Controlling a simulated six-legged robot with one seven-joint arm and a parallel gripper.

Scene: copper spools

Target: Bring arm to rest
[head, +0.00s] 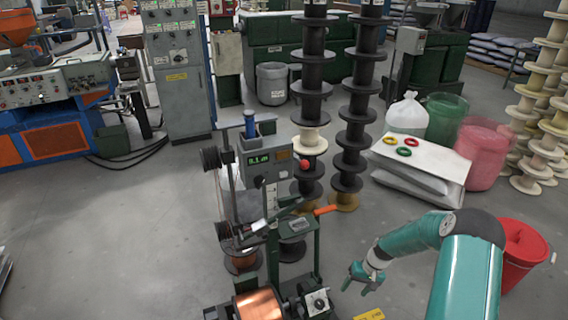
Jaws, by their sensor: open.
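My teal arm reaches in from the lower right of the head view, bent at its elbow. My gripper (358,279) is at the arm's left end, pointing down and left, with its fingers apart and nothing seen between them. It hangs to the right of the winding machine (272,180), apart from it in the picture. A copper spool (259,304) sits low on that machine at the bottom edge. A smaller copper spool (242,261) is behind it to the left.
Tall stacks of black spools (358,110) stand behind the machine. White sacks (420,165) with coloured rings on top lie at right, near a pink bin (480,155) and a green bin (443,118). A red bucket (522,255) is beside my arm. Floor at left is clear.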

